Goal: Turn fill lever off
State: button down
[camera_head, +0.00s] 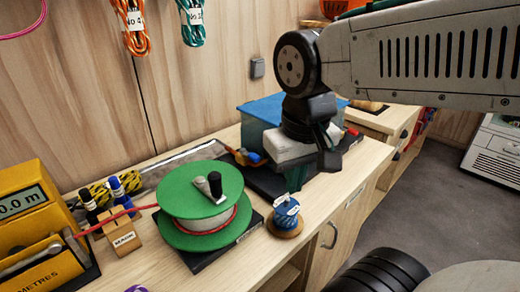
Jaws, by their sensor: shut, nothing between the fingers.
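My gripper (328,160) is shut and empty, pointing down over the back part of the bench. It is in front of a blue-lidded, box-like container (262,115) and hides part of it. A white block-like part (290,148) lies just behind and left of the fingers, on a dark base (262,180). A small orange and blue piece (249,157) sits at the left of this base. A small red tip (352,131) shows to the right of the gripper. I cannot tell which part is the fill lever; it may be hidden behind my gripper.
A green reel (180,222) with a crank handle stands in front, left of a small blue spool (287,218). A yellow metre counter (30,215), a cardboard tag box (122,236) and markers (117,188) are at left. Rope coils (133,28) hang on the wall.

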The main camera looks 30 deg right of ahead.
jog(key=w+d+m+h, duration=0.2)
jog(key=w+d+m, duration=0.2)
jog(key=w+m, duration=0.75)
jog(key=m+h, duration=0.1)
jog(key=m, duration=0.2)
send_over(249, 155)
jog(key=s, duration=0.2)
notch_tip(249, 155, down, 4)
jog(key=shift+w+r+g, duration=0.1)
jog(key=shift+r+g, duration=0.15)
jog(key=shift+g, duration=0.15)
jog(key=x, duration=1)
jog(key=shift+d, duration=0.2)
jog(key=shift+d+m, duration=0.1)
jog(key=shift+m, duration=0.15)
